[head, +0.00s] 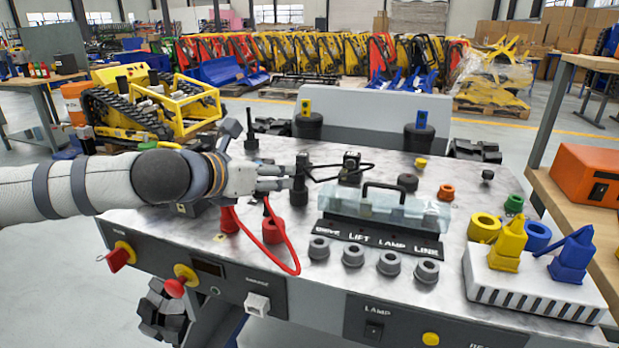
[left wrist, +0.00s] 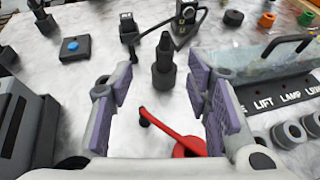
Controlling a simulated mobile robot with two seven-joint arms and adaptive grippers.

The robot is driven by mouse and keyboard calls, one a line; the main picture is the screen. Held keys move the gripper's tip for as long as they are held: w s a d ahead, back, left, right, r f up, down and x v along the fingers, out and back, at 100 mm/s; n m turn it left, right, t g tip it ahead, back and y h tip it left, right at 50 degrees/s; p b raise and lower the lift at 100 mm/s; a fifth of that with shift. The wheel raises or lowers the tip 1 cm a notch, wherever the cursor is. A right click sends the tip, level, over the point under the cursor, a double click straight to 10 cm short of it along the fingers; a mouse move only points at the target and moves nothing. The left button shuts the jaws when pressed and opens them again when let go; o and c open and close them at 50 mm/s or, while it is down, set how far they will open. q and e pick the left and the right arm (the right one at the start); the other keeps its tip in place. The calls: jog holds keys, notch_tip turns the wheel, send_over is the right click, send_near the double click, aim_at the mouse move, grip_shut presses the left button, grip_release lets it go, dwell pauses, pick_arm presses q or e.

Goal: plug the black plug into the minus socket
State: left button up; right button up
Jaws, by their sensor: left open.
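The black plug (head: 299,184) looks like a tapered black piece, standing upright on the light tabletop. It also shows in the left wrist view (left wrist: 163,68), ahead of and between my finger pads. My left gripper (head: 280,178) is open, its fingertips close to the plug's left side in the head view. In the left wrist view the gripper (left wrist: 160,92) has a clear gap between its purple pads, with nothing clamped. I cannot make out a minus mark, so I cannot tell which fitting is the minus socket. My right gripper is out of view.
A black block (head: 350,167) with a black cable stands behind right. A clear, handled cover (head: 385,205) and several grey rings lie right. Bare tabletop lies around the plug.

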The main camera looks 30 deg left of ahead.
aim_at(298, 172)
pick_arm(q)
jog(key=x, duration=0.3)
jog(key=b+x, duration=0.1)
jog(key=x, duration=0.5)
jog(key=shift+d+f+b, duration=0.3)
jog(key=shift+d+b, duration=0.05)
jog(key=shift+b, duration=0.05)
jog(key=shift+r, duration=0.1)
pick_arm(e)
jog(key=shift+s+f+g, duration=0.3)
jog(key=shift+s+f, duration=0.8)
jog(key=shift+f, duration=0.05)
pick_arm(q)
grip_shut()
